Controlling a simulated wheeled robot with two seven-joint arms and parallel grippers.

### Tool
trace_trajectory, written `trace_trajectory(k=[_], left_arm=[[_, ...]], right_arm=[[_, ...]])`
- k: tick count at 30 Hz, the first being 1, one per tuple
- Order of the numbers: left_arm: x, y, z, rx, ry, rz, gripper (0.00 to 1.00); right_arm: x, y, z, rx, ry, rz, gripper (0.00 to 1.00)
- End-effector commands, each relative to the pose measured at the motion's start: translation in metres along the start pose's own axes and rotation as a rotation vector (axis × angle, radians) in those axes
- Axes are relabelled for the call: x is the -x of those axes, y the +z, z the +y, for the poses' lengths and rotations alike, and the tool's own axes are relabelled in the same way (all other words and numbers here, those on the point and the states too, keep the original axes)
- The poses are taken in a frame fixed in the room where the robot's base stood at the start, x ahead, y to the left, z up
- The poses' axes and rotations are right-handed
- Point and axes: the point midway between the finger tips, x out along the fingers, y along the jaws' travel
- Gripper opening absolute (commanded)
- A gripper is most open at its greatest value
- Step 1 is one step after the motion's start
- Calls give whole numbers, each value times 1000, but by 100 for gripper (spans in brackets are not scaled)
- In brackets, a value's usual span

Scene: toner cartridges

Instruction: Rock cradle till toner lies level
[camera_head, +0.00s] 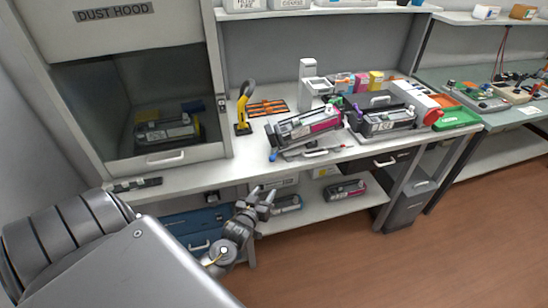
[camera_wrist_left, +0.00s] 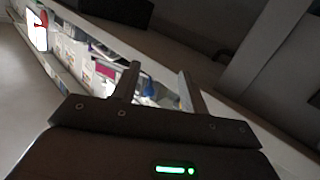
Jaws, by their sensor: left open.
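A toner cartridge with a magenta band (camera_head: 318,121) lies in what looks like the cradle on the workbench, tilted with its left end lower. A blue knob (camera_head: 273,156) shows at the near left of it. The toner inside cannot be seen. My left gripper (camera_head: 262,195) is open and empty, in front of the bench and below its top, apart from the cradle. Its two fingers show spread in the left wrist view (camera_wrist_left: 158,74), with a blurred shelf and a magenta item beyond them. My right gripper is not in view.
A dark unit (camera_head: 385,121) and a green tray (camera_head: 457,118) are to the right. The lower shelf (camera_head: 317,210) holds more cartridges. The dust hood (camera_head: 137,85) fills the left.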

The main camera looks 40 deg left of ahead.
Motion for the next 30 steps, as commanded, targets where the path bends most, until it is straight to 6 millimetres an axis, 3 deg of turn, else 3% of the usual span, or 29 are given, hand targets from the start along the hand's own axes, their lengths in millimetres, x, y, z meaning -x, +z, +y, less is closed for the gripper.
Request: trace_trajectory(k=[1,3,6,14,30], left_arm=[[-2,-26,1,24,3,55,44],[-2,-51,2,49,6,107,44],[-1,-69,3,69,7,145,44],[-9,-76,3,72,8,155,44],[-96,-88,4,71,8,152,44]], right_arm=[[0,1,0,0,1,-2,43],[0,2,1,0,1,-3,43],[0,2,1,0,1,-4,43],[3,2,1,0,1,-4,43],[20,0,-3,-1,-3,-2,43]])
